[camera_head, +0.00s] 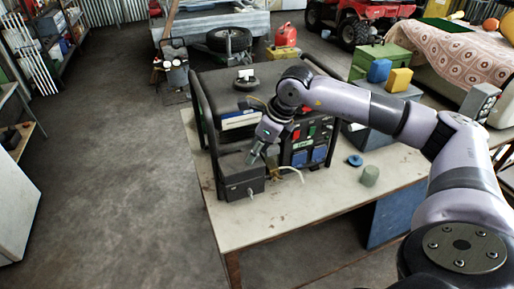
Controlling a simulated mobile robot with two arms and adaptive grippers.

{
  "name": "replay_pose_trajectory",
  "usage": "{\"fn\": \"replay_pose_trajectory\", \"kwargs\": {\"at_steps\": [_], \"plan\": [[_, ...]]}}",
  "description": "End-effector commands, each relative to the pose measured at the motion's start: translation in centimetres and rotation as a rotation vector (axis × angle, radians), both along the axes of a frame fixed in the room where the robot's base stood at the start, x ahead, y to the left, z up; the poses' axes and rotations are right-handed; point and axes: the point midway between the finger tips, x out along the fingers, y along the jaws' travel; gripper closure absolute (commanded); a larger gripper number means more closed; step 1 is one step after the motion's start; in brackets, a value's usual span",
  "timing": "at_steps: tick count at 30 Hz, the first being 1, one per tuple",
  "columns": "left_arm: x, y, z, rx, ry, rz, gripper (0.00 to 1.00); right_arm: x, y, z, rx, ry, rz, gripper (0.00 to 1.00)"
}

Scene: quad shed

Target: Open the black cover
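A generator with a black frame (193,88) stands on the workbench. Its front panel (300,147) carries red and green controls and blue sockets. A dark box (241,180) sits at its front left, with its lid side facing up; it looks closed. I cannot tell for sure which part is the black cover; this box's top may be it. My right arm reaches in from the right across the generator. My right gripper (262,153) points down just above the dark box's right end; contact and finger opening are too small to tell. My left gripper is not in view.
The workbench (280,218) has bare room at the front. A blue round lid (354,160) and a grey-green cup (370,175) stand right of the generator. A pale cable (296,171) hangs near the gripper. Green, blue and yellow containers stand behind on the right.

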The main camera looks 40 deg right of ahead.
Motion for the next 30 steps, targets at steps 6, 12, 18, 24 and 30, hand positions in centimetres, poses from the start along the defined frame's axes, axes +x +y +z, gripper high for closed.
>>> {"fn": "replay_pose_trajectory", "kwargs": {"at_steps": [6,12,18,24,30], "plan": [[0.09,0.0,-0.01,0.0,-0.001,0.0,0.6,0.0,-0.01,0.01,0.0,0.0,0.0,0.64],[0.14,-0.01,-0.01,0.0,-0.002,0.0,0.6,0.01,-0.02,0.04,0.0,0.0,0.0,0.77],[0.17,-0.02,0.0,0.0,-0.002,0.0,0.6,0.0,-0.02,0.05,-0.001,0.0,0.0,0.91],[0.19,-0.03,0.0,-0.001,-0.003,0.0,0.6,0.0,-0.03,0.06,-0.001,0.0,0.0,1.0],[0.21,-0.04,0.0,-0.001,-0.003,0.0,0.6,0.01,-0.04,0.07,0.0,-0.001,0.0,1.0]]}}
